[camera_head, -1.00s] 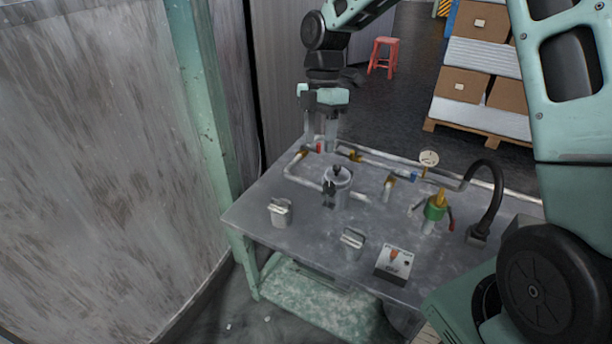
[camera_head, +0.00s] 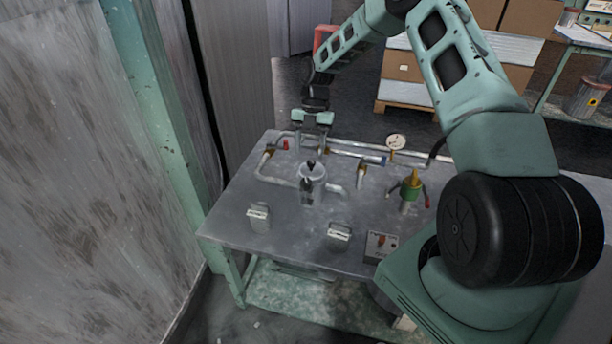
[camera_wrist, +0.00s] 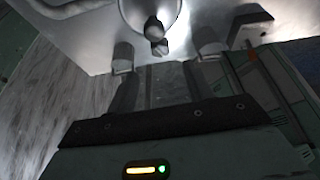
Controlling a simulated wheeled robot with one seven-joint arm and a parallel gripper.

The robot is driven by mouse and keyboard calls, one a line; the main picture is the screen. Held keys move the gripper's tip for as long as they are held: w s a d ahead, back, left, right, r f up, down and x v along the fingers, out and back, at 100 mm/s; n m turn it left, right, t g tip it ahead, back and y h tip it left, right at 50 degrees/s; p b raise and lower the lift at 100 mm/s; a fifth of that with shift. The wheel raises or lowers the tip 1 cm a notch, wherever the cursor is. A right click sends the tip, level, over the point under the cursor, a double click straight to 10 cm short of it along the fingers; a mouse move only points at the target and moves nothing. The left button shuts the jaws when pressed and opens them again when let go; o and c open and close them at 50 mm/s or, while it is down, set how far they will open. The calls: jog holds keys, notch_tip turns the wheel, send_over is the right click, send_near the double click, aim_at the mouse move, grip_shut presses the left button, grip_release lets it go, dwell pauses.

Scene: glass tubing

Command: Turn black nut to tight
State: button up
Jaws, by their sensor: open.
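A silver cylindrical pot (camera_head: 318,188) stands on the table, joined to grey pipe. Black fittings (camera_head: 311,163) show on its top and near side; I cannot tell which is the black nut. In the wrist view the round pot (camera_wrist: 170,10) is cut off by the top edge, with dark knobs (camera_wrist: 154,32) on it. My gripper (camera_head: 311,150) is open and points down just behind and above the pot, apparently empty. In the wrist view its two fingers (camera_wrist: 158,78) are apart, below the pot in the picture.
Pipes with a red handle (camera_head: 285,144), a blue end (camera_head: 383,161) and a gauge (camera_head: 396,142) run along the back. A green valve (camera_head: 411,188) stands right. Two grey blocks (camera_head: 259,218) (camera_head: 339,237) and a control box (camera_head: 381,245) sit in front. The table's front left (camera_head: 222,222) is clear.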

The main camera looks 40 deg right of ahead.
aim_at(307, 180)
jog(key=p+x, duration=0.1)
jog(key=x, duration=0.8)
jog(key=shift+f, duration=0.1)
jog(key=shift+c, duration=0.3)
jog(key=c, duration=0.9)
